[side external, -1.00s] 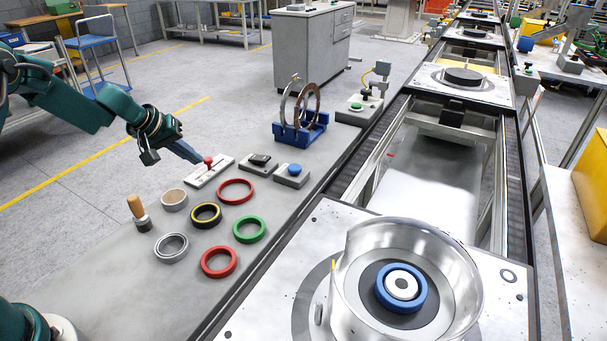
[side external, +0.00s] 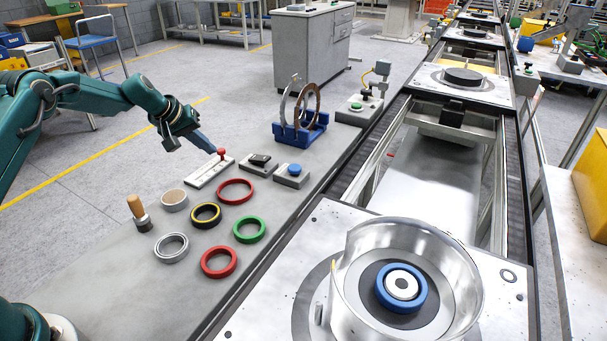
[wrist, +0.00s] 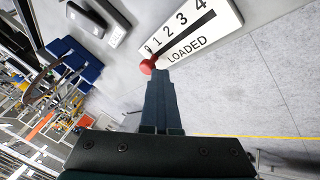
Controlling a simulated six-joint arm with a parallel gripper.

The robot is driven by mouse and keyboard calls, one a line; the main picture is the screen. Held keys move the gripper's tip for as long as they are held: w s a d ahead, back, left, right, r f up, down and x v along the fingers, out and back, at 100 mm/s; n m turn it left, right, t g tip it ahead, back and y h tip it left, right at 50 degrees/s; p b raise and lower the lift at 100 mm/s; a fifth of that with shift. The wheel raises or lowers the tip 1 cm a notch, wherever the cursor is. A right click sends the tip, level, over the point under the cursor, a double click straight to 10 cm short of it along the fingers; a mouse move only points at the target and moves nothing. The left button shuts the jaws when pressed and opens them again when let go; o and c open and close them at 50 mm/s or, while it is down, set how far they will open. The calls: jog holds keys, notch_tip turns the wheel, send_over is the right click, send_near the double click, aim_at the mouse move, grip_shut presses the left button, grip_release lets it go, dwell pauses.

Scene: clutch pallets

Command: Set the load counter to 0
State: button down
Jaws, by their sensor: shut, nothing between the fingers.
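The load counter (side external: 207,173) is a white plate with a dark slot and a red knob (side external: 222,153). The wrist view shows its plate (wrist: 205,22) with the digits 0 to 4 and the word LOADED. There the knob (wrist: 147,67) stands at the slot's end, beside the 0. My gripper (side external: 213,149) is shut and empty, its fingertips at the knob on the side toward the higher digits. In the wrist view the fingertips (wrist: 156,73) appear to touch the knob, but a small gap cannot be ruled out.
A black switch box (side external: 258,162) and a blue button box (side external: 292,174) stand just right of the counter. Several coloured rings, such as a red one (side external: 235,191), lie in front. A blue rack (side external: 300,129) holds upright discs behind. The conveyor pallet (side external: 480,290) is at right.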

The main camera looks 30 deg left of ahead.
jog(key=shift+w+r, duration=0.1)
jog(key=shift+w, duration=0.1)
jog(key=s+a+r, duration=0.3)
jog(key=s+r, duration=0.5)
jog(key=s+d+r+m+t, duration=0.1)
jog(key=s+d+r+m, duration=0.2)
jog(key=d+r, duration=0.4)
jog(key=s+d+r+m, duration=0.25)
jog(key=d+r, duration=0.25)
jog(key=d, duration=0.3)
jog(key=s+d+f+m, duration=0.1)
jog(key=s+d, duration=0.2)
jog(key=s, duration=0.3)
jog(key=s+d+m, duration=0.2)
jog(key=s+d, duration=0.2)
jog(key=s, duration=0.2)
jog(key=s+a+f+g, duration=0.2)
jog(key=s+f, duration=0.4)
jog(key=s, duration=0.1)
jog(key=shift+s+f+y, duration=0.25)
jog(key=shift+s+y, duration=0.05)
jog(key=shift+n, duration=0.25)
